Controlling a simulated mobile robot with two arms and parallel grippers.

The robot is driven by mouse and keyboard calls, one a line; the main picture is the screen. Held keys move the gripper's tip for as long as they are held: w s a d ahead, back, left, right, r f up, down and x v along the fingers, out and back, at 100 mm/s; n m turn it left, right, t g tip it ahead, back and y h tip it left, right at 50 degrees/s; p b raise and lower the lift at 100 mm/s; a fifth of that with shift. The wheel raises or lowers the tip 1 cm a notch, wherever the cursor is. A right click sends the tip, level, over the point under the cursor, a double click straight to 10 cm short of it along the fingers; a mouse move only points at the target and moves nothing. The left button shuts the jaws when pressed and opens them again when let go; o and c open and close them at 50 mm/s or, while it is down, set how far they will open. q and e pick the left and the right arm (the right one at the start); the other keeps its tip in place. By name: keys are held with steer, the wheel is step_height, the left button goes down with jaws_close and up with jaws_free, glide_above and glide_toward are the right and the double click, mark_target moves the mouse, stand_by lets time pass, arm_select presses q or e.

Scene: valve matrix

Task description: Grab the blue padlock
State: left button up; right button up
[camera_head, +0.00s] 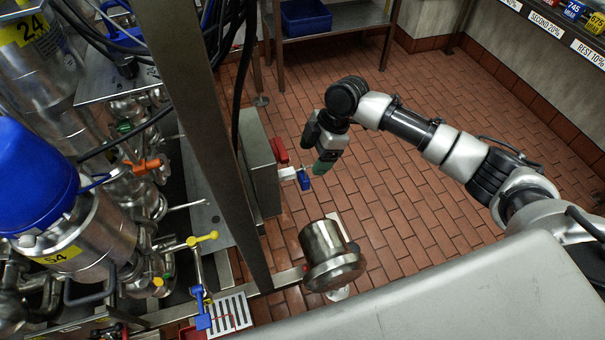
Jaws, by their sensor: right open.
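A small blue padlock (303,179) hangs at the right side of a grey metal box on the steel post. It is close beside a white piece (287,173) and below a red one (280,150). My right gripper (321,168) comes in from the right and points down, just right of and slightly above the blue padlock. It is open; its dark body hides most of the gap between the fingers, and it looks apart from the padlock. My left gripper is not in view.
A steel post and grey box (259,165) stand left of the gripper. A steel pot-like vessel (330,255) is below. Valves and tanks fill the left, with a yellow handle (202,239) and blue handle (202,313). The tiled floor (400,210) is clear.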

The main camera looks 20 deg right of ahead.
mark_target(310, 166)
steer(key=shift+a+f, duration=0.3)
steer(key=shift+f, duration=0.35)
steer(key=x, duration=0.3)
steer(key=p+x, duration=0.1)
steer(key=shift+d+f, duration=0.2)
steer(key=shift+f, duration=0.1)
steer(key=shift+a+f, duration=0.1)
steer(key=shift+f, duration=0.25)
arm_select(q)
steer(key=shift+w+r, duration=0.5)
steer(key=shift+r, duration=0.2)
arm_select(e)
steer(key=c, duration=0.5)
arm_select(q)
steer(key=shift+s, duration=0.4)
arm_select(e)
steer(key=c, duration=0.6)
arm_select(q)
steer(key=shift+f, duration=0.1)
arm_select(e)
steer(key=shift+o, duration=0.2)
steer(key=shift+r, duration=0.15)
